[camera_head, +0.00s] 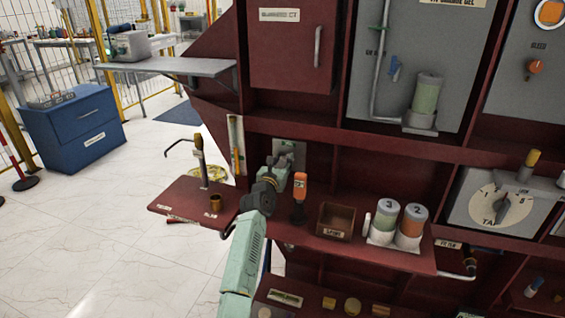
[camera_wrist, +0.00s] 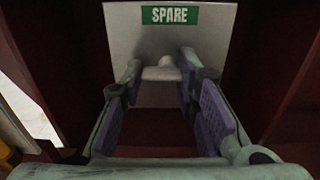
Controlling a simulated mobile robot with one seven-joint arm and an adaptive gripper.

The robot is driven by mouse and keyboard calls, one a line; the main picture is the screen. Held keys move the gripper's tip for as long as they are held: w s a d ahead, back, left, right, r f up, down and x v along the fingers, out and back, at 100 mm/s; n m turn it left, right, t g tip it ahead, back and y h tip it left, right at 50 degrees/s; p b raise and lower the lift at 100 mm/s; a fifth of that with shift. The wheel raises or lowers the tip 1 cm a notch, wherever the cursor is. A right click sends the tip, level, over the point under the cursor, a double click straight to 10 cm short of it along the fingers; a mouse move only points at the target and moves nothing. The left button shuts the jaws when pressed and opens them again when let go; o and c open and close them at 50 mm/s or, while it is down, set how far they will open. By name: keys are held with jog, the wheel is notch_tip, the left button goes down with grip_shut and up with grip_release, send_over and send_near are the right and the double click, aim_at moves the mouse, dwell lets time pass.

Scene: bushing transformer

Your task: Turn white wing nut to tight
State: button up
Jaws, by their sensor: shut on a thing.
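The white wing nut (camera_wrist: 163,72) sticks out from a grey plate (camera_wrist: 205,35) with a green SPARE label, in the wrist view. My gripper (camera_wrist: 161,68) is shut on the wing nut, one fingertip at each side of it. In the head view my gripper (camera_head: 284,160) reaches to the grey plate (camera_head: 291,146) on the dark red cabinet, and the wing nut is hidden behind it. The nut's exact turn angle is hard to tell.
An orange-topped tool (camera_head: 299,190) stands on the red shelf just right of my gripper. A brown spare box (camera_head: 335,221) and two numbered canisters (camera_head: 384,220) (camera_head: 411,224) are farther right. A small red side shelf (camera_head: 184,204) is at the left.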

jog(key=shift+s+d+f+h, duration=0.15)
jog(key=shift+d+h, duration=0.15)
jog(key=shift+d, duration=0.55)
jog(key=o, duration=1.1)
jog(key=shift+d, duration=0.15)
jog(key=shift+c, duration=0.2)
jog(key=o, duration=0.4)
jog(key=shift+o, duration=0.2)
jog(key=shift+a, duration=0.3)
jog(key=shift+a, duration=0.1)
jog(key=v, duration=1.2)
jog(key=shift+r, duration=0.25)
